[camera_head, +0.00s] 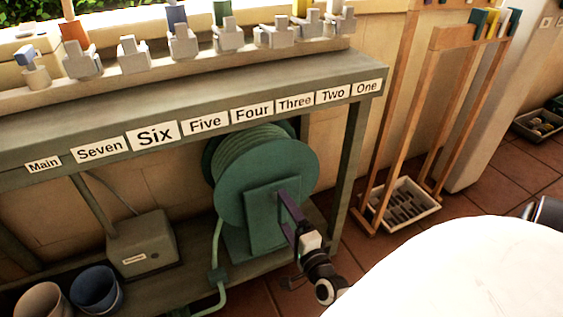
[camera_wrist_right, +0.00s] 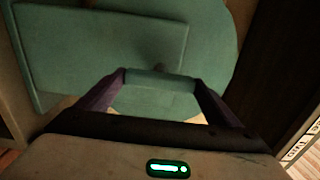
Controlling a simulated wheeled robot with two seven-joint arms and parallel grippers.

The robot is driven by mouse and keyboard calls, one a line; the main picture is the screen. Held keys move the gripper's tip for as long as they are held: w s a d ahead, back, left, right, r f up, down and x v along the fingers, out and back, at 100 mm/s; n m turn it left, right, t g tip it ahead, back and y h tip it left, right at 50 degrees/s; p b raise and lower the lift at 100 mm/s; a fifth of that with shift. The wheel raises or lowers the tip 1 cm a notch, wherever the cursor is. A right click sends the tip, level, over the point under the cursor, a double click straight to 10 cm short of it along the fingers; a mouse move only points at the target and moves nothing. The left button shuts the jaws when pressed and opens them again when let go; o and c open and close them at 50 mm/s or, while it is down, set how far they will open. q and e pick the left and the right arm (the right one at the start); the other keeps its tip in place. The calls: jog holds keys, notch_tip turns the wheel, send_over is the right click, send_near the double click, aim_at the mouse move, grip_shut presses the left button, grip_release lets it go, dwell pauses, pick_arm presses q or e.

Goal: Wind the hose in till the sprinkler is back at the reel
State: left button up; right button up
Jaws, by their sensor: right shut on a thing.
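The green hose reel (camera_head: 262,180) stands under the bench, with its round side plate facing me and pale green hose (camera_head: 240,145) wound on its drum. I cannot tell whether this fitting is the sprinkler. My right gripper (camera_head: 285,200) is at the front of the reel. In the right wrist view its purple fingers are shut on the teal crank handle (camera_wrist_right: 160,82), one at each end. My left gripper is not in view.
A bench with labelled signs (camera_head: 154,135) is above the reel; its leg (camera_head: 350,160) stands to the right. A grey box (camera_head: 143,247) and two pots (camera_head: 97,288) are on the left. A wooden rack (camera_head: 395,120) and a white tray (camera_head: 405,205) are on the right.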

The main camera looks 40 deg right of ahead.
jog(key=shift+f, duration=0.1)
dwell(0.3)
jog(key=o, duration=1.4)
jog(key=shift+s+a, duration=0.1)
jog(key=shift+s, duration=0.15)
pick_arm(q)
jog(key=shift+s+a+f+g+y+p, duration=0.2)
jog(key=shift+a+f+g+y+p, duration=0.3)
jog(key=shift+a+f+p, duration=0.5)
pick_arm(e)
jog(key=shift+v, duration=4.95)
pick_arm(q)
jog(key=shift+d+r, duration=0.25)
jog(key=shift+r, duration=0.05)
